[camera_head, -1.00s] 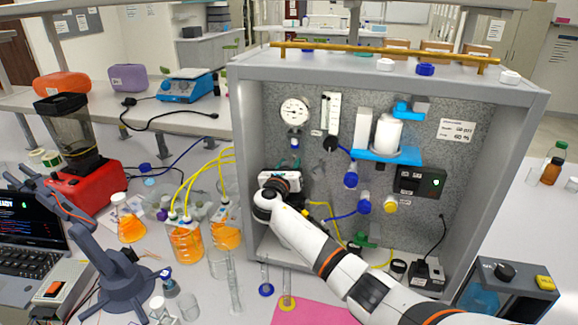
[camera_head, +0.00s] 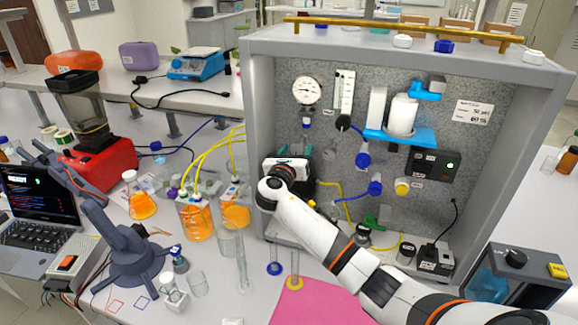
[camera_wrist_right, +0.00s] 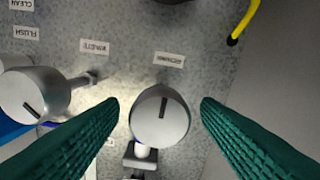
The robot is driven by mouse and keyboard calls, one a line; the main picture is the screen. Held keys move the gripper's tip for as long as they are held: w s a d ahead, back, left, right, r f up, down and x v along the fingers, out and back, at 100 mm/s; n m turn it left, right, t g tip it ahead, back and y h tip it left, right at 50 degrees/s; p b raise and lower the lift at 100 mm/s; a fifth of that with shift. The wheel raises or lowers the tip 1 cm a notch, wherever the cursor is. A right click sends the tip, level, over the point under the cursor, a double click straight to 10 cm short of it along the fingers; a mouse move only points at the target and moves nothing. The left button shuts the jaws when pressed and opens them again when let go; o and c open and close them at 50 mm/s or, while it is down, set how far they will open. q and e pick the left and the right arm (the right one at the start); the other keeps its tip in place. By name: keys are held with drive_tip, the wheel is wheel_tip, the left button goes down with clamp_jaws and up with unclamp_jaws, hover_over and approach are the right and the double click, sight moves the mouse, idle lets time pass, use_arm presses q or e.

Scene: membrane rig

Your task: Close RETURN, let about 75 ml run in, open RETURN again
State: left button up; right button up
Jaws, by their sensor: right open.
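My right gripper (camera_head: 288,165) is at the lower left of the rig's grey speckled panel (camera_head: 280,105), hiding what it faces in the head view. In the right wrist view its green fingers (camera_wrist_right: 160,103) are open, one on each side of a round grey knob (camera_wrist_right: 160,117). Gaps show between knob and fingers. The knob's dark mark runs nearly upright, slightly tilted. A small label (camera_wrist_right: 169,60) is above it; its print is too blurred to read surely as RETURN. A second grey knob (camera_wrist_right: 32,95) is at the left. My left gripper is not in view.
Beakers of orange liquid (camera_head: 197,222) with yellow tubes stand left of the rig. Clear cylinders (camera_head: 242,262) stand in front, near a pink mat (camera_head: 318,305). A gauge (camera_head: 307,90) and blue shelf (camera_head: 400,136) are on the panel. A small blue-grey arm (camera_head: 130,255) is at left.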

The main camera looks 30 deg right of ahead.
drive_tip(key=b+v, duration=0.1)
drive_tip(key=v, duration=0.6)
drive_tip(key=shift+s+a+b, duration=0.25)
drive_tip(key=shift+a+b, duration=0.05)
drive_tip(key=shift+b, duration=0.1)
